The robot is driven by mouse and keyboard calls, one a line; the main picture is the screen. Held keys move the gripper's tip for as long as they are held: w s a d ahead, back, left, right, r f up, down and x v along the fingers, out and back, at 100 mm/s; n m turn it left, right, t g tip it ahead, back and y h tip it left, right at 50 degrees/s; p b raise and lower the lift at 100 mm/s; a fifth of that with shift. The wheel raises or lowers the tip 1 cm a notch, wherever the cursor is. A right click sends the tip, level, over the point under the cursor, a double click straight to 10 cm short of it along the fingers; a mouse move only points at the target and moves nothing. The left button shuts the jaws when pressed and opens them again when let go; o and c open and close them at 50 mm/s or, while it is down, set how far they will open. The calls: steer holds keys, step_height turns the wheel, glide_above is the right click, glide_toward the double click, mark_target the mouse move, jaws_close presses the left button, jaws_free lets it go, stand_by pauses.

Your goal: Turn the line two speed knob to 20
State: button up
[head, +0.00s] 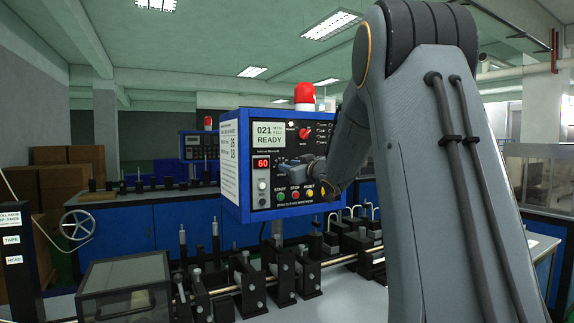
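A blue control panel (232,212) stands in front of me. Its pale screen (269,134) reads 021 and READY. A small red display (262,163) below the screen reads 60. A red knob (305,133) is at the panel's upper part. START, STOP and a third, yellow button lie along the bottom. My gripper (284,164) is at the panel face, just right of the red display. The arm and gripper hide what is behind them, and no speed knob can be made out there. I cannot tell whether the fingers are open or shut, or touching anything.
A red beacon (305,94) tops the panel. A machine bed with black blocks and rods (252,286) runs below it. A clear-lidded box (125,289) and a white handwheel (77,225) are at left. A second panel (197,146) stands behind.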

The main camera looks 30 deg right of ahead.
steer(key=shift+w+p, duration=0.3)
steer(key=shift+w, duration=1.1)
steer(key=shift+c, duration=0.3)
jaws_close()
steer(key=shift+n+b, duration=0.3)
steer(key=shift+a+f+n+b, duration=0.15)
steer(key=shift+n+b, duration=2.3)
steer(key=shift+n, duration=0.35)
steer(key=shift+a+f+n+b, duration=0.1)
steer(key=shift+a+n+b, duration=0.05)
steer(key=shift+n+b, duration=2.5)
steer(key=shift+n, duration=0.35)
